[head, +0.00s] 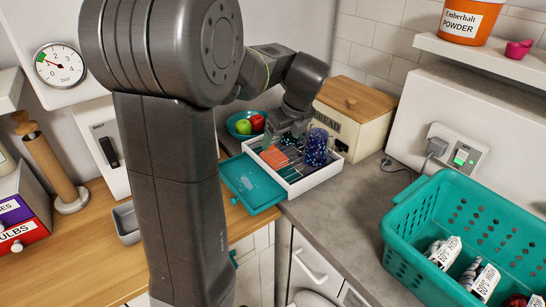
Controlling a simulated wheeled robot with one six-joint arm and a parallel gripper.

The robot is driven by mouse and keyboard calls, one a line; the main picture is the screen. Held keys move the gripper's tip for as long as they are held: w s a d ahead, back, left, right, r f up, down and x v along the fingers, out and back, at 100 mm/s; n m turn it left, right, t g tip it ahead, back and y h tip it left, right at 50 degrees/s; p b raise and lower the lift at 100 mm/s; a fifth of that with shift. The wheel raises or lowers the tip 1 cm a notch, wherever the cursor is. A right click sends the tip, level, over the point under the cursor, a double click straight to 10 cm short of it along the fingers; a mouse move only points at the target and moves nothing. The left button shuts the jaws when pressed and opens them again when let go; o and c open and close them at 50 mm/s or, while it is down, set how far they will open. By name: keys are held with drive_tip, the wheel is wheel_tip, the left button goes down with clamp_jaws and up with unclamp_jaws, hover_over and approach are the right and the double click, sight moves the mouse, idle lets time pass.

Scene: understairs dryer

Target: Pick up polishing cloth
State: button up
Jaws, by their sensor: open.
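An orange folded piece (273,157), which looks like the polishing cloth, lies in the white divided tray (318,178) on the counter. My gripper (284,139) is open and points down over the tray, just behind and above the orange piece. Its fingertips are small and partly dark against the tray, so I cannot tell whether they touch anything. A dark blue speckled cup-like item (318,146) stands in the tray's right part. My arm hides part of the scene to the left.
A teal panel (250,185) sticks out at the tray's left front. A bowl with apples (245,123) and a bread box (352,113) stand behind. A teal laundry basket (400,225) fills the right. Grey counter (345,215) is clear in front of the tray.

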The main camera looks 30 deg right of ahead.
sight(274, 153)
drive_tip(key=x, duration=0.7)
drive_tip(key=shift+w+d+f, duration=0.1)
drive_tip(key=shift+w+f, duration=0.2)
drive_tip(key=shift+w, duration=0.05)
drive_tip(key=c, duration=1.1)
drive_tip(key=shift+c, duration=0.2)
wheel_tip(274, 153, up, 10)
